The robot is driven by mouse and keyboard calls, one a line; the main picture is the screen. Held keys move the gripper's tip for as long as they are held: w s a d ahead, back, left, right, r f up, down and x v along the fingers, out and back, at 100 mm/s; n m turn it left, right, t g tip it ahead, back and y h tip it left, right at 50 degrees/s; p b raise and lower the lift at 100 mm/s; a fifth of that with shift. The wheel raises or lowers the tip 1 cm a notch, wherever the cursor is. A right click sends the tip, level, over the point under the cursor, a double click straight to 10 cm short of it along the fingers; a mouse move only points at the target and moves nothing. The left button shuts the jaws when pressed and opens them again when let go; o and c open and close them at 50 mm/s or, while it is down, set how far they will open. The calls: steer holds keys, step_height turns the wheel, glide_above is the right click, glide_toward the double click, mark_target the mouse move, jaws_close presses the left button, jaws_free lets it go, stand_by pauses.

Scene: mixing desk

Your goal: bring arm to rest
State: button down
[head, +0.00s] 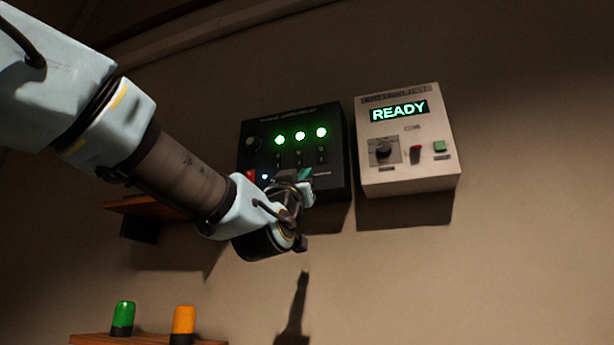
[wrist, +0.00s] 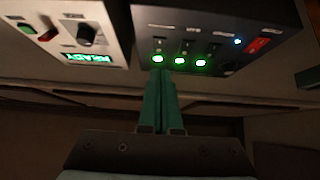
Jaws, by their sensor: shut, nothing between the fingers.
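My gripper (wrist: 160,100) shows in the wrist view with its two green fingers closed together and nothing between them. In the head view my gripper (head: 305,174) is in front of the lower part of a black control box (head: 333,187) on the wall. The box has three lit green lamps, three switches below them, a knob, a small blue light and a red switch partly hidden by my gripper. In the wrist view the black box (wrist: 220,20) appears upside down beyond the fingertips. I cannot tell whether the fingers touch it.
A pale box (head: 410,180) with a lit READY display, a knob, a red switch and a green button hangs to the right. A green lamp (head: 123,316) and an orange lamp (head: 184,320) stand on a low wooden shelf (head: 90,340). The wall at right is clear.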

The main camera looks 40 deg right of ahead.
stand_by(0.6)
steer(key=w+a+f+n+y+p, duration=0.15)
steer(key=w+f+y, duration=0.55)
steer(key=w+f, duration=0.7)
steer(key=w+a+f+n+g+y, duration=0.1)
steer(key=w+a+f+y, duration=0.1)
steer(key=a+f, duration=0.35)
steer(key=w+a+f+n+g+y+p, duration=0.1)
steer(key=w+a+f+y, duration=0.2)
steer(key=f, duration=0.5)
steer(key=w+a+f+g+y, duration=0.1)
steer(key=w+a+f+y, duration=0.1)
steer(key=a+f, duration=0.35)
steer(key=s+a+f+n+g+y+p, duration=0.1)
steer(key=s+a+f+n+g+y, duration=0.15)
steer(key=a+f, duration=0.55)
steer(key=s+a+f+n+g+y+p, duration=0.1)
steer(key=a+f+g+y, duration=0.15)
steer(key=a+f, duration=0.65)
steer(key=s+a+f+n+g+y, duration=0.3)
steer(key=s+a+f, duration=0.4)
steer(key=s+a, duration=0.4)
steer(key=shift+s+a+f+g, duration=0.15)
steer(key=shift+a+f+g, duration=0.15)
steer(key=shift+g, duration=0.6)
